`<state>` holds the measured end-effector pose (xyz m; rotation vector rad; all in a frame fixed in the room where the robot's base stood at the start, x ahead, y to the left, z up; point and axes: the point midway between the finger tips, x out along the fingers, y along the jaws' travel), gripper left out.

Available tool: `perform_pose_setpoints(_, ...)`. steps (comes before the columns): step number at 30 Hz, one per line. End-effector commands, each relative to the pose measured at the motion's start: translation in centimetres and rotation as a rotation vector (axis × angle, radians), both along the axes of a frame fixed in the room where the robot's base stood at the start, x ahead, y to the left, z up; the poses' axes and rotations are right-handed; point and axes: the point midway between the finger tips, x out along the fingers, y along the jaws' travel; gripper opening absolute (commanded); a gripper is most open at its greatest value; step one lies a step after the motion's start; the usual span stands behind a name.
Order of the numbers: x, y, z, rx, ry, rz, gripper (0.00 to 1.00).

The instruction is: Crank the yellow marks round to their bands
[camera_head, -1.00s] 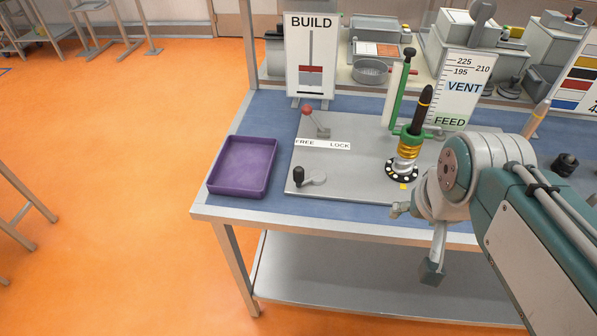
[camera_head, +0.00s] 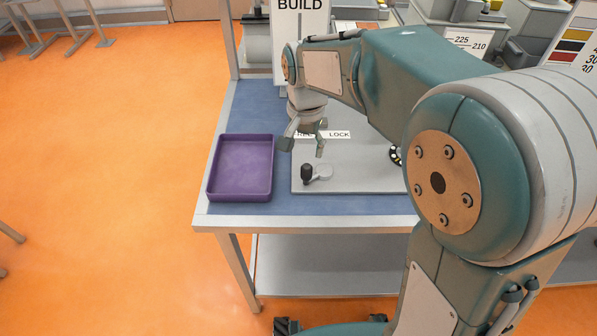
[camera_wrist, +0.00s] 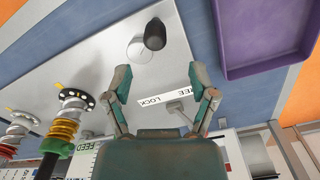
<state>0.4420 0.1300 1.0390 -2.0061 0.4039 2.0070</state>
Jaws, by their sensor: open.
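A crank with an upright black knob (camera_head: 307,173) and a pale arm (camera_head: 323,172) sits on the front left of the grey plate (camera_head: 365,180). In the wrist view the knob (camera_wrist: 155,34) stands ahead of the fingertips. My gripper (camera_head: 304,148) is open and empty, pointing down behind the crank, over the FREE/LOCK label (camera_head: 338,134). Its two fingers (camera_wrist: 160,78) are spread apart in the wrist view. Two dotted dials, one nearer (camera_wrist: 76,98) and one farther (camera_wrist: 22,118), carry coloured columns. A yellow mark (camera_wrist: 57,86) shows at the nearer dial's edge. My arm mostly hides the dials in the head view.
A purple tray (camera_head: 238,197) lies left of the plate on the blue bench top. A grey lever base (camera_wrist: 177,107) stands by the label. The BUILD sign (camera_head: 300,6) and the FEED sign (camera_wrist: 84,158) stand behind. Blue bench along the front edge is clear.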

Motion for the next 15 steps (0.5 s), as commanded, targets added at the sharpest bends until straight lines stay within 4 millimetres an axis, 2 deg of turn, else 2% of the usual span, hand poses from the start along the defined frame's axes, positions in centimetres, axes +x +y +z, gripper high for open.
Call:
perform_pose_setpoints(9,-0.1,0.3,-6.0,-0.006,0.006,0.001,0.74)
perform_pose_setpoints(15,-0.1,0.3,-8.8,-0.006,0.002,0.001,0.74)
